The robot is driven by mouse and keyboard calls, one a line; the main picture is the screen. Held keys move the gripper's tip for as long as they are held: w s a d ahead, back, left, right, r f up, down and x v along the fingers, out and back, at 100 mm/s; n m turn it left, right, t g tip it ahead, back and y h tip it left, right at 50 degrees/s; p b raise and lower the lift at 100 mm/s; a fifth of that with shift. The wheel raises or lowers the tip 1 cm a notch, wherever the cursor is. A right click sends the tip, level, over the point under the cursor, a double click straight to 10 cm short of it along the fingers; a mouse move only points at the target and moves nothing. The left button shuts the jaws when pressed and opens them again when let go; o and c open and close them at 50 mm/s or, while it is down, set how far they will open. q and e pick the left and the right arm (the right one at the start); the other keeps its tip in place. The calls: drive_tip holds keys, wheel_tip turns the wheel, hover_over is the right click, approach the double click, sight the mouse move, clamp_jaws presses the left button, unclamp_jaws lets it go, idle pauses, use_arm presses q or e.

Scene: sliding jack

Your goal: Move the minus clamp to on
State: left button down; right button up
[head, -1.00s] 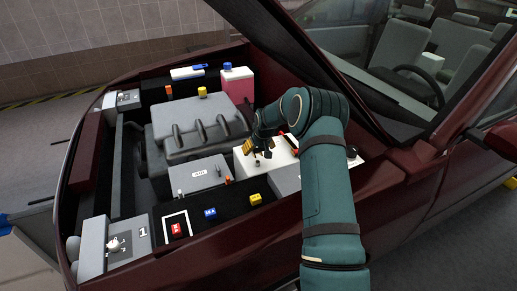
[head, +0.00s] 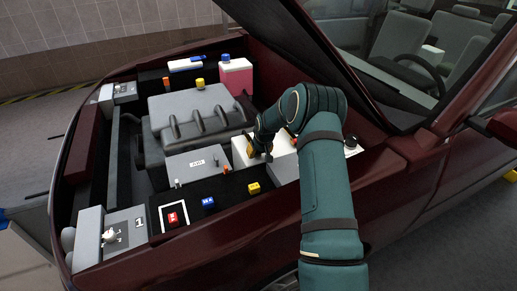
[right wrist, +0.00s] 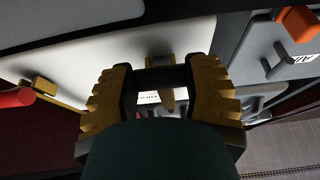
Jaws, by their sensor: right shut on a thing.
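My right gripper (head: 255,150) is over the near left part of the white battery (head: 238,154), with its fingers pointing down. The right wrist view shows its two yellow ridged fingers (right wrist: 165,90) on either side of a small brass-coloured piece, the minus clamp (right wrist: 168,98). The gripper is shut on this clamp, which is mostly hidden behind the fingers and palm. I cannot tell how the clamp sits on its post. A second clamp with a red handle (right wrist: 14,97) shows at the left of the right wrist view. My left gripper is not in view.
A grey box labelled AIR (head: 190,166) stands just left of the battery. Red, blue and yellow blocks (head: 208,202) line the near edge of the bay. The grey engine cover (head: 195,115) lies behind. The raised hood and its edge are close to my right arm.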

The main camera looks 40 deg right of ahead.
drive_tip(key=o, duration=1.3)
drive_tip(key=shift+r, duration=0.1)
drive_tip(key=shift+r, duration=0.3)
drive_tip(key=v, duration=1.1)
drive_tip(key=shift+s+a+r, duration=0.1)
drive_tip(key=shift+s, duration=0.05)
